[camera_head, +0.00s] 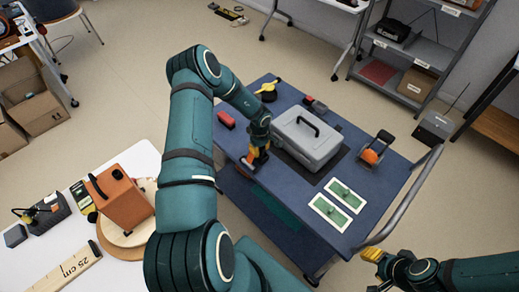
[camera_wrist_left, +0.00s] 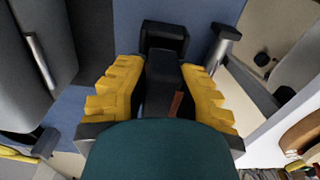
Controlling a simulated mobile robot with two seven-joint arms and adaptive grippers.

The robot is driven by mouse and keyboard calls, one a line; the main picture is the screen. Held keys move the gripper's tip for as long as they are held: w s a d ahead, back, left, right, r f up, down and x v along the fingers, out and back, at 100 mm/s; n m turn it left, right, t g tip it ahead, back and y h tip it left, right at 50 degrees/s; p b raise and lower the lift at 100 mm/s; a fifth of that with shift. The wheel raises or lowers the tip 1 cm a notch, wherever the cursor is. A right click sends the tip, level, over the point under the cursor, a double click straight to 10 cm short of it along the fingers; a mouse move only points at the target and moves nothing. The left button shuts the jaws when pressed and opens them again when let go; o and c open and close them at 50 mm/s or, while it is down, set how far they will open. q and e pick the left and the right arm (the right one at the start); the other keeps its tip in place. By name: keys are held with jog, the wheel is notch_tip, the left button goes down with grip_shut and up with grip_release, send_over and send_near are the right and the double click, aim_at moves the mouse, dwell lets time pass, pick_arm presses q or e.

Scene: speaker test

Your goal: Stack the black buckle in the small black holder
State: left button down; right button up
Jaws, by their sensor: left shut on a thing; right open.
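My left gripper (camera_head: 257,158) is low over the blue cart top, beside the grey case. In the left wrist view its yellow fingers (camera_wrist_left: 163,92) are shut on a dark piece, which I take for the black buckle (camera_wrist_left: 164,76). A black blocky thing (camera_wrist_left: 163,36), perhaps the small black holder, is just beyond the fingertips; I cannot tell whether the two touch. In the head view the arm and fingers largely hide this spot. My right gripper (camera_head: 373,255) is open and empty at the lower right, off the cart.
The grey case (camera_head: 307,142) stands close right of my left gripper. The blue cart top (camera_head: 293,194) also bears a red block (camera_head: 226,119), an orange-wheeled black device (camera_head: 376,147) and green-and-white cards (camera_head: 340,196). A metal handrail (camera_head: 405,207) runs along its right side.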

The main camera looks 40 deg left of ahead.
pick_arm(q)
jog(key=shift+f, duration=0.15)
jog(key=shift+f, duration=0.1)
jog(key=c, duration=0.9)
grip_release()
jog(key=shift+f, duration=0.1)
jog(key=shift+c, duration=0.2)
